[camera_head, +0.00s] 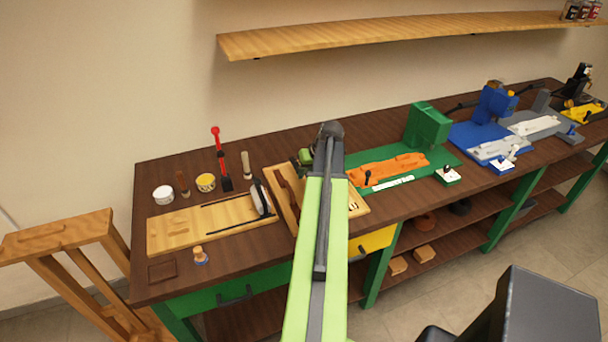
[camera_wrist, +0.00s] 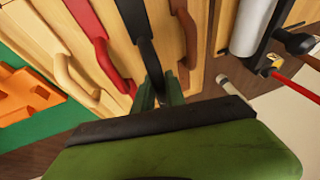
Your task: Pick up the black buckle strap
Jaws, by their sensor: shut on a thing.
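My gripper (camera_wrist: 160,92) is shut on the lower looped end of the black strap, which still lies along the rack. In the head view my gripper (camera_head: 306,157) is at the rack (camera_head: 284,200), mostly behind my green arm. The arm hides the black strap there.
A wooden board (camera_head: 180,232) with tools lies left of the rack on the dark workbench (camera_head: 150,190). Jars and a red-handled tool (camera_head: 217,150) stand behind it. A green mat (camera_head: 440,157) with an orange piece (camera_head: 400,163) is to the right. A shelf (camera_head: 400,33) runs above.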

